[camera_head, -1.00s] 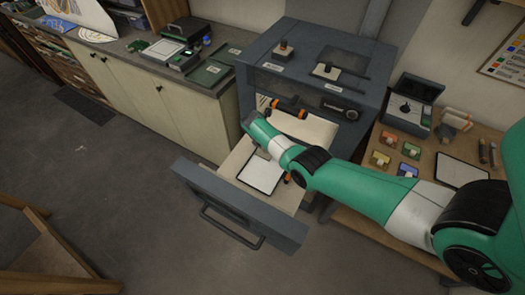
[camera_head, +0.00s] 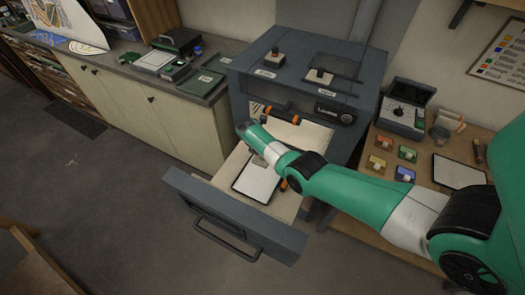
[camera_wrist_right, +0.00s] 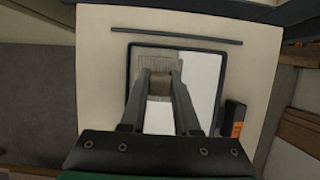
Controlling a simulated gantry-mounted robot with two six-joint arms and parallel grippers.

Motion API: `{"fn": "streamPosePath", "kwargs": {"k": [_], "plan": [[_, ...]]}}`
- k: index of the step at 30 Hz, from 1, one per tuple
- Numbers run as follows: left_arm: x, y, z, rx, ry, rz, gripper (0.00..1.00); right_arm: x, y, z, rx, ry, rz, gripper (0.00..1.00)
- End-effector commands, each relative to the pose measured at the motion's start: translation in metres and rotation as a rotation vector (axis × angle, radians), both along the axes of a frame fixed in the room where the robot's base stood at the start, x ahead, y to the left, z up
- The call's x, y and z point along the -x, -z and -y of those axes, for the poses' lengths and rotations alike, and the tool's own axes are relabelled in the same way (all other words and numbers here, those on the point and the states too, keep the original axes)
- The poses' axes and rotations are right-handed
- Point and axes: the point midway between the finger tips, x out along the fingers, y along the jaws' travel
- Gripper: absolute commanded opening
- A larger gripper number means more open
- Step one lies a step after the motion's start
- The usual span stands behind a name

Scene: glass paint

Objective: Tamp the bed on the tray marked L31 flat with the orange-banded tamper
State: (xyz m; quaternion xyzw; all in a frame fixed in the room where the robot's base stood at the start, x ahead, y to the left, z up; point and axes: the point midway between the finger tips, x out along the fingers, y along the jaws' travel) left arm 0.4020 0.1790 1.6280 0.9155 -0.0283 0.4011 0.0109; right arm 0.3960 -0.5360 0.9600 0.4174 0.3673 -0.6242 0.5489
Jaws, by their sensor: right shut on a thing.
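A dark-framed tray (camera_head: 244,190) with a pale bed lies on the pulled-out drawer board, and it fills the middle of the right wrist view (camera_wrist_right: 216,62). I cannot read any mark on it. My right gripper (camera_wrist_right: 160,76) is over the tray, shut on a brown block-like handle (camera_wrist_right: 160,90). A grey, striped square (camera_wrist_right: 143,64) shows just beyond the handle, over the bed; I cannot tell if it is the tool's foot or bed texture. No orange band shows on the held tool. Contact with the bed cannot be told. My left gripper is out of view.
The drawer front (camera_head: 270,240) stands open below a grey cabinet (camera_head: 243,65), which carries two knobbed blocks. A black piece with an orange mark (camera_wrist_right: 233,120) sits beside the tray. A side table (camera_head: 425,147) with coloured blocks is at right. A counter (camera_head: 225,72) is at left.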

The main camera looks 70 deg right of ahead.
Motion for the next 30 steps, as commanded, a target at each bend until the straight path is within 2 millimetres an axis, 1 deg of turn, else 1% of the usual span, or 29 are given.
{"fn": "streamPosePath", "kwargs": {"k": [17,30], "plan": [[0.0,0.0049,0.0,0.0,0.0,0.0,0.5,-0.0002,0.0053,0.0001,0.0,0.0,0.001,0.0],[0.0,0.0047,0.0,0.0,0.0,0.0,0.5,-0.0001,0.0061,0.0001,0.0,0.0,0.0,0.0]]}}
